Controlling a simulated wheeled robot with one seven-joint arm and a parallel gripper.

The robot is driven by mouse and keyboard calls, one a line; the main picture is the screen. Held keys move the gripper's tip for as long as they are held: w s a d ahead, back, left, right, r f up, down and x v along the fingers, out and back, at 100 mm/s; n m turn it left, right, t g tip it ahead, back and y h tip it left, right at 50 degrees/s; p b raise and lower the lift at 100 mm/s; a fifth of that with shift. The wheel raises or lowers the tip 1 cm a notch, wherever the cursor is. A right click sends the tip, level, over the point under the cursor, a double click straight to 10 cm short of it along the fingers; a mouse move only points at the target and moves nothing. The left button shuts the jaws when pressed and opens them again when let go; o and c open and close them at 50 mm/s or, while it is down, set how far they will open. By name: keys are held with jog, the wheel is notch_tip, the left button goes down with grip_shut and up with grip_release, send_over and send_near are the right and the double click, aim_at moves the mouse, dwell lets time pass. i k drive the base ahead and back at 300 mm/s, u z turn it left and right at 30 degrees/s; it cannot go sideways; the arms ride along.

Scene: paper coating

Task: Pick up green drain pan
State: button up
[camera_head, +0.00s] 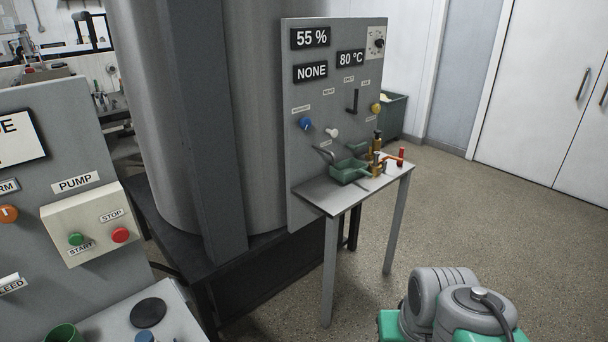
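The green drain pan (346,175) is a small, dark green open pan. It sits on the small grey shelf table (336,202) in front of the upright control panel (300,134). Brass valve fittings (376,160) stand close to its right side; I cannot tell whether they touch it. A grey spout or lever (324,154) sticks out of the panel just left of and above the pan. My gripper is not in view. Only grey and green links of my arm show at the bottom right, well apart from the table.
A red-handled valve (401,156) stands at the table's right end. A large metal tank (190,110) is behind and left of the panel. A pump panel (70,185) and a bench with a black disc (148,312) fill the left. The floor (480,220) right of the table is open.

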aim_at(348, 170)
jog(key=z, duration=0.65)
jog(key=i, duration=2.7)
jog(key=u, duration=4.15)
